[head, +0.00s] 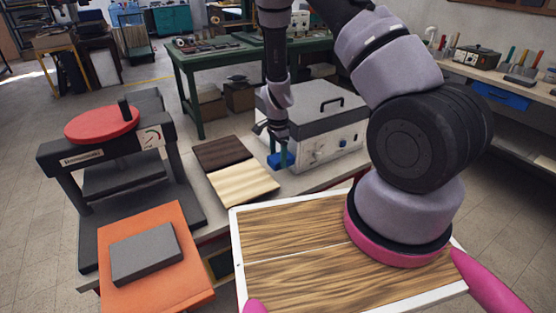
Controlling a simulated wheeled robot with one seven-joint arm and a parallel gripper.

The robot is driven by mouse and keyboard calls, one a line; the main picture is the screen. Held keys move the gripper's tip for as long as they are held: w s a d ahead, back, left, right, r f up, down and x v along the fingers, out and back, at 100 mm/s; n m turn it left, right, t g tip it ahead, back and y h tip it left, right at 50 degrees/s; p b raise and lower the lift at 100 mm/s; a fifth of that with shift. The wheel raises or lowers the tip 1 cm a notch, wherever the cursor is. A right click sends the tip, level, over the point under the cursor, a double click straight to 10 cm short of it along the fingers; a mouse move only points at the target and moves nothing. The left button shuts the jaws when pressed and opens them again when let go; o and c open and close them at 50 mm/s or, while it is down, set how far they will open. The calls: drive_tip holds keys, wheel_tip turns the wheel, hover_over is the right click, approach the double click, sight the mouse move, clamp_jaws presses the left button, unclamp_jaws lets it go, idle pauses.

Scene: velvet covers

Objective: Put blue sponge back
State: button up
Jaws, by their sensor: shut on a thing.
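My gripper (277,146) hangs pointing down in front of the grey-and-white box, at the middle of the head view. It is shut on the blue sponge (274,161), a small blue block at its fingertips. The fingers partly cover the sponge. The sponge is close to the table top beside the box's lower left corner; I cannot tell whether it touches the table or the box.
The grey-and-white lidded box (325,135) stands right of the gripper. Dark and pale wood boards (243,185) lie to the left. A press with a red disc (103,124) and an orange board (185,285) bearing a grey block (145,253) are further left. A white-rimmed wooden tray (290,262) is in front.

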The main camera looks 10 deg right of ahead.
sight(278, 157)
drive_tip(key=shift+f, duration=0.7)
drive_tip(key=shift+f, duration=0.1)
drive_tip(key=shift+f, duration=0.35)
drive_tip(key=shift+f, duration=0.15)
drive_tip(key=o, duration=1.4)
wheel_tip(278, 157, up, 13)
drive_tip(key=shift+r, duration=0.2)
